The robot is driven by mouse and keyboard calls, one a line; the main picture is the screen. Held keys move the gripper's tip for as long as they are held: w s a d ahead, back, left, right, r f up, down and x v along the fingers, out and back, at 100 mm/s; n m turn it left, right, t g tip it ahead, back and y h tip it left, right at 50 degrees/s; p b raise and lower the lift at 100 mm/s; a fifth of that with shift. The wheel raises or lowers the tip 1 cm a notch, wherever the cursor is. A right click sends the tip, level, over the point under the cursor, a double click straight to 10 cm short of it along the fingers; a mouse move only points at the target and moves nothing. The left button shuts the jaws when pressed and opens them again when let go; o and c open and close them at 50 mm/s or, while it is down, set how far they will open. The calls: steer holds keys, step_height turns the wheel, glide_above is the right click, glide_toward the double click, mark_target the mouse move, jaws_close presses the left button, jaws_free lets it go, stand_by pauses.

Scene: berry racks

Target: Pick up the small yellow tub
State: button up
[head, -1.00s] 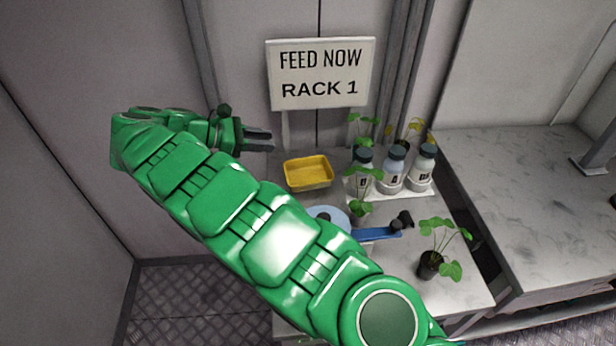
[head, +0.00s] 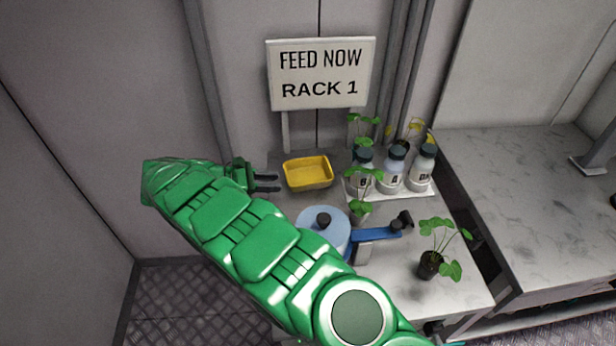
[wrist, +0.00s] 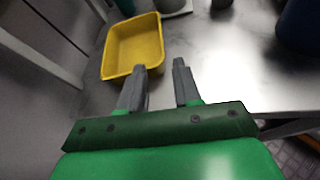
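The small yellow tub (head: 308,174) sits upright on the table below the sign in the head view. It is a shallow, open, rectangular tub and looks empty. In the wrist view the tub (wrist: 133,46) is ahead of the fingers and slightly to the left. My gripper (head: 278,183) is just left of the tub in the head view, its fingers pointing toward it. In the wrist view my gripper (wrist: 160,73) has its two fingers apart with nothing between them. A small gap seems to separate the fingers from the tub.
A potted plant (head: 431,264) is at the front right. The sign (head: 320,74) stands behind.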

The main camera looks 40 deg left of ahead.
mark_target(305, 185)
steer(key=x, duration=1.1)
steer(key=shift+w+d, duration=0.1)
steer(key=shift+d, duration=0.05)
jaws_close()
